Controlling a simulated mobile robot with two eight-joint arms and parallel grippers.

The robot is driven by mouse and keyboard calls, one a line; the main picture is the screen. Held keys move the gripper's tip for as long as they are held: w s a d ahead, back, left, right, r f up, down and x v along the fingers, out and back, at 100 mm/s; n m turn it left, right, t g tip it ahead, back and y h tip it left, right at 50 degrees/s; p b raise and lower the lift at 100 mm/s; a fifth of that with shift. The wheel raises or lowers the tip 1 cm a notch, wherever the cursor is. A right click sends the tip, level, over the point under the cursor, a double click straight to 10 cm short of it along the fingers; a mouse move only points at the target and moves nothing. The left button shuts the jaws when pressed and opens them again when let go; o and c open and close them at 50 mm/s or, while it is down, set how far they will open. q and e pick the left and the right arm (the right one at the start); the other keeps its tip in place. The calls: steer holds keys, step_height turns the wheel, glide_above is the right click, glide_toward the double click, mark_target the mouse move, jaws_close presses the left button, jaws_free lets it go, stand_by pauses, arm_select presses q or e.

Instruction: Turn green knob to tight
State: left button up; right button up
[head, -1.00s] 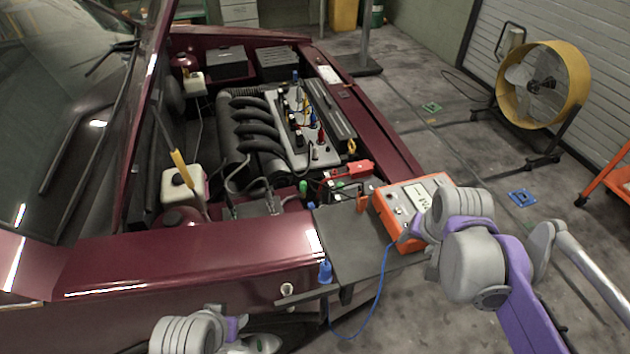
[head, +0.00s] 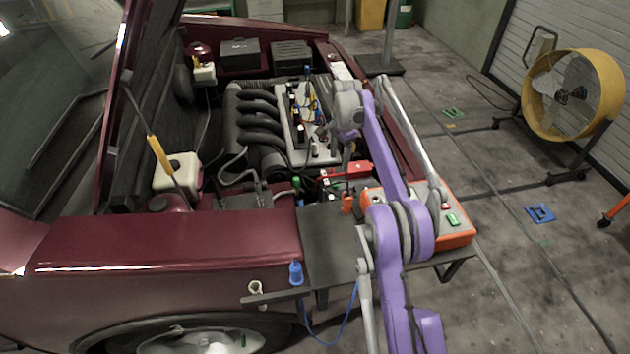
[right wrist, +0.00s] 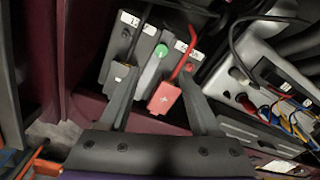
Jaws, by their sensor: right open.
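The green knob (right wrist: 161,50) sits on a grey battery-like block (right wrist: 150,72) in the right wrist view, between a black-cabled terminal on its left and a red terminal cover (right wrist: 165,98) on its right. My right gripper (right wrist: 158,82) is open, with its two fingers spread on either side of the knob and the red cover in the picture. Nothing is held between them, and I cannot tell the height gap. In the head view my right arm reaches over the engine bay, and its hand (head: 348,108) partly hides the area. My left gripper is out of view.
The red cover (head: 358,168) and cables lie by the engine (head: 300,125). An orange tester box (head: 455,238) stands on the dark shelf (head: 325,240), partly behind my arm. The maroon fender (head: 170,240) borders the bay. A yellow fan (head: 572,95) stands off right.

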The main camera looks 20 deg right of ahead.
mark_target(335, 184)
steer(key=f, duration=0.7)
steer(key=f+b, duration=0.1)
steer(key=f, duration=0.3)
steer(key=shift+w+a+f, duration=0.15)
steer(key=shift+w, duration=0.2)
jaws_close()
